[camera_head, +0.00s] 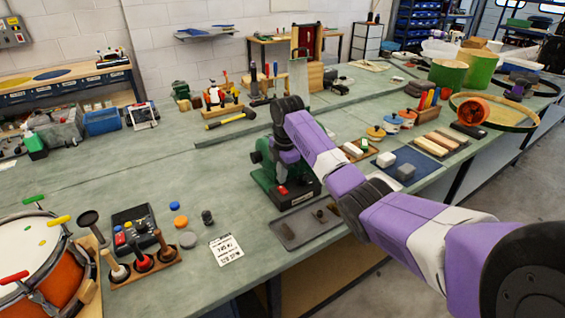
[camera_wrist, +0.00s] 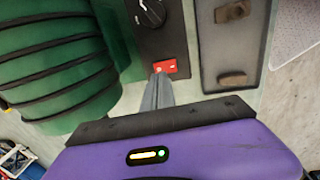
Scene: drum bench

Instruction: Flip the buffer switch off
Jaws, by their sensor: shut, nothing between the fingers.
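The buffer is a green bench machine (camera_head: 268,182) in the middle of the bench in the head view. Its ribbed green body (camera_wrist: 60,60) fills the left of the wrist view. The red buffer switch (camera_wrist: 167,67) is on a dark panel below a black knob (camera_wrist: 150,12); a red spot for it shows at the machine's front in the head view (camera_head: 282,190). My gripper (camera_wrist: 159,78) is shut and empty, its fingertips at the switch's lower left edge. I cannot tell if they touch it. In the head view my arm partly covers the machine and the fingertips are hidden.
A grey tray (camera_head: 290,237) with small brown blocks lies in front of the machine; its rim also shows in the wrist view (camera_wrist: 203,45). A printed card (camera_head: 226,249) and several small caps lie to the left. A hammer (camera_head: 230,118) lies behind. Bench between them is clear.

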